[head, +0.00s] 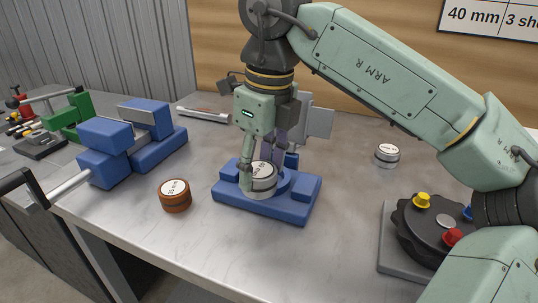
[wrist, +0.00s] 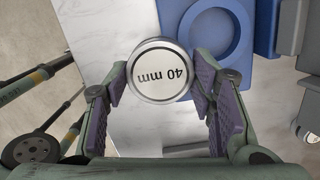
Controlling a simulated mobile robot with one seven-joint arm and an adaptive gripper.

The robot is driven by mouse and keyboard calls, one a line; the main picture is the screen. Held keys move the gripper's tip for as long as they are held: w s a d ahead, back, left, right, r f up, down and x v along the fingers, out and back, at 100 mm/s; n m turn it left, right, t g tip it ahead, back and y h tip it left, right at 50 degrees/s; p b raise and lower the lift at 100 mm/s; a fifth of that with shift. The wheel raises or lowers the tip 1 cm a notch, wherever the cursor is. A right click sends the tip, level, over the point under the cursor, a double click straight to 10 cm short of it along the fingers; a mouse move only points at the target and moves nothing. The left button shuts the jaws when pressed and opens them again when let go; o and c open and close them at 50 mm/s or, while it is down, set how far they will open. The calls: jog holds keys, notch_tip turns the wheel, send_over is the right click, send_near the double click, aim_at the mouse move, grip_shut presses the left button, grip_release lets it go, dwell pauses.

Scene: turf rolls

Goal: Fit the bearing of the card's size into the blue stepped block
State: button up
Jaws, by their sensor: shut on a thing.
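A card (head: 488,17) on the back wall reads "40 mm" and more text cut off by the frame. My gripper (head: 258,170) is shut on a silver bearing (head: 263,181), which in the wrist view (wrist: 160,70) has a white face marked "40 mm". The blue stepped block (head: 232,198) sits on the table under the gripper. In the wrist view, the block (wrist: 232,55) with its round seat lies up and right of the bearing, which looks offset from the seat. The bearing's height above the block is unclear.
A brown bearing (head: 175,196) stands left of the block and another silver bearing (head: 387,154) stands to the right. A blue clamp-like fixture (head: 135,140) is at the left. A dark round device with coloured knobs (head: 432,222) is at the right. Table is free in front of the block.

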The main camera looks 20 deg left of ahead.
aim_at(268, 162)
jog(key=w, duration=0.2)
jog(key=w+a+p, duration=0.1)
jog(key=w, duration=0.4)
jog(key=shift+a+f+p, duration=0.15)
jog(key=shift+f+p, duration=0.1)
jog(key=shift+p, duration=0.15)
jog(key=shift+w+f+p, duration=0.15)
jog(key=shift+f+p, duration=0.15)
jog(key=shift+f, duration=1.7)
jog(key=o, duration=1.4)
jog(key=r, duration=0.4)
jog(key=d+r, duration=0.1)
jog(key=r, duration=0.7)
jog(key=shift+d+r+b, duration=0.1)
jog(key=shift+d+b, duration=0.15)
jog(key=shift+b, duration=0.1)
jog(key=shift+s, duration=0.2)
